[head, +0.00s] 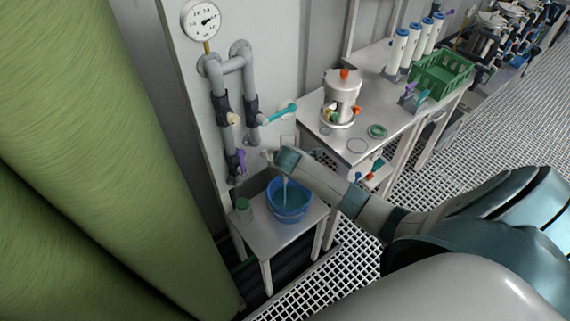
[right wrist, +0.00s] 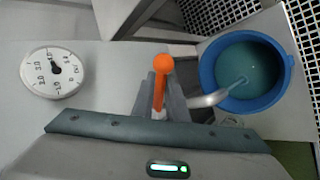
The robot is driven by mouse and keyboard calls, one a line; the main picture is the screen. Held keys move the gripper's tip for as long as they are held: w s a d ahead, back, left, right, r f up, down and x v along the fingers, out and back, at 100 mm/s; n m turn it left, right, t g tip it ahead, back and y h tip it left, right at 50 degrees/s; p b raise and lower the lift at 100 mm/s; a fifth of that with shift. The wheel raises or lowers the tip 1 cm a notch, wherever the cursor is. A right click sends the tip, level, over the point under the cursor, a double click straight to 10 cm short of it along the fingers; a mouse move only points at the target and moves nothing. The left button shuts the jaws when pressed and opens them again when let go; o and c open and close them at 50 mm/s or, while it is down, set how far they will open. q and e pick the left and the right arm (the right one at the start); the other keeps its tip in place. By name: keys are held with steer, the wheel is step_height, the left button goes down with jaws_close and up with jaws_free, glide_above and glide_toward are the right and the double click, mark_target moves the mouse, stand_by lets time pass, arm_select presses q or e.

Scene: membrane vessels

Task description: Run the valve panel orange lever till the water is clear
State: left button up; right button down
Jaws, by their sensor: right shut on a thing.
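My right gripper (head: 268,155) reaches in from the right to the pipe panel. In the right wrist view its grey jaws (right wrist: 160,97) are shut on the orange lever (right wrist: 161,76), which sticks up between them. The lever is hidden by my gripper in the head view. A grey spout (right wrist: 208,98) beside the lever runs a pale stream into the blue bucket (right wrist: 206,70). The bucket (head: 271,207) stands on a small table in the head view, and the stream shows there too. The water (head: 291,196) in it is teal. My left gripper is out of view.
The panel pipes carry a teal lever (head: 281,114), a cream lever (head: 234,119) and a purple lever (head: 241,160). A gauge (head: 201,20) sits above. A green-topped jar (head: 243,210) stands beside the bucket. A bench (head: 390,150) with a steel vessel (head: 342,92) and green crate (head: 443,72) stands behind.

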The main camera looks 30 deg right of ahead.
steer(key=shift+w+d+r+n+t+y, duration=0.1)
steer(key=shift+w+d+n+t+y, duration=0.15)
steer(key=shift+n+y, duration=0.3)
steer(key=shift+w+n+t+y, duration=0.15)
steer(key=shift+w+n+y, duration=0.25)
steer(key=shift+n, duration=0.4)
steer(key=shift+w+d+r+n+t+y, duration=0.1)
steer(key=shift+w+d+n+t+y, duration=0.15)
steer(key=shift+n+y, duration=0.3)
steer(key=shift+w, duration=0.1)
steer(key=n+y+b, duration=0.1)
steer(key=w+n+y+b, duration=0.1)
steer(key=n+y, duration=0.1)
steer(key=n, duration=0.1)
steer(key=shift+w+b, duration=0.3)
steer(key=shift+b, duration=0.1)
steer(key=c, duration=1.7)
jaws_free()
steer(key=shift+c, duration=0.2)
steer(key=shift+w+a+f, duration=0.1)
steer(key=shift+f, duration=0.1)
